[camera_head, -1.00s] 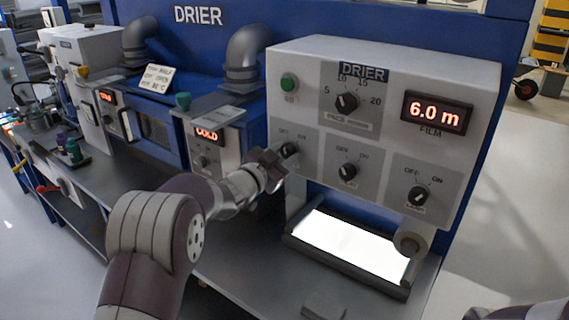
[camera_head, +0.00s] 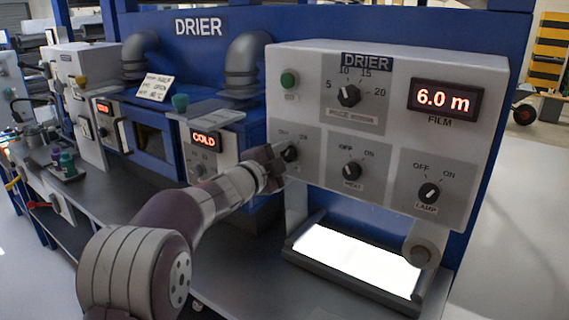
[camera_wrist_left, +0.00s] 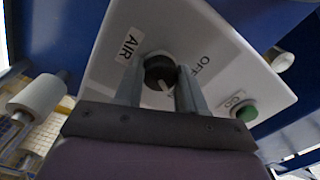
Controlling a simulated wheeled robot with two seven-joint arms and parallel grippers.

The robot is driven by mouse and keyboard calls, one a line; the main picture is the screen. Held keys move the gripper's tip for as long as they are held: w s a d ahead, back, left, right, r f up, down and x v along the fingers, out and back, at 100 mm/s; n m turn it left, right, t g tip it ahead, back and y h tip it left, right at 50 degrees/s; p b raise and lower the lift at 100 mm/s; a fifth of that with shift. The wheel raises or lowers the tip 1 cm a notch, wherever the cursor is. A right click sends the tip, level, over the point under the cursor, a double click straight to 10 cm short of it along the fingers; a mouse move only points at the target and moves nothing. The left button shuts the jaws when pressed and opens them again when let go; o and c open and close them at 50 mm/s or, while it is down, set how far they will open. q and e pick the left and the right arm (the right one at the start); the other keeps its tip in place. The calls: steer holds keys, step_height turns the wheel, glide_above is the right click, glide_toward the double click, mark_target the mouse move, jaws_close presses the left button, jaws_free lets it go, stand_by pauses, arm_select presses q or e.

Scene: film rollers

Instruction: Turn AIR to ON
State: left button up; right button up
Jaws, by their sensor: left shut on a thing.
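The AIR knob (camera_head: 290,154) is a black dial at the lower left of the white DRIER panel (camera_head: 300,60). My left gripper (camera_head: 276,162) is at this knob, and its body covers part of the label. In the left wrist view the two grey fingers (camera_wrist_left: 160,88) stand on either side of the black knob (camera_wrist_left: 160,68) and are shut on it. The AIR label (camera_wrist_left: 128,47) and the OFF mark (camera_wrist_left: 203,66) show there. The knob's white pointer line faces down and slightly right, toward lettering partly hidden by a finger. My right gripper is out of view.
The MOIST-like middle knob (camera_head: 351,170) and the LAMP knob (camera_head: 429,193) sit to the right on the panel. The PACE-like dial (camera_head: 348,96) and a green button (camera_head: 289,79) are above. A lit white plate (camera_head: 355,258) lies below.

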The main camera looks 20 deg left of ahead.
arm_select(q)
steer(key=shift+m, duration=0.3)
steer(key=o, duration=1.1)
steer(key=shift+c, duration=0.2)
steer(key=b+v, duration=0.1)
steer(key=v, duration=1.1)
steer(key=shift+s+b, duration=0.3)
steer(key=shift+a, duration=0.15)
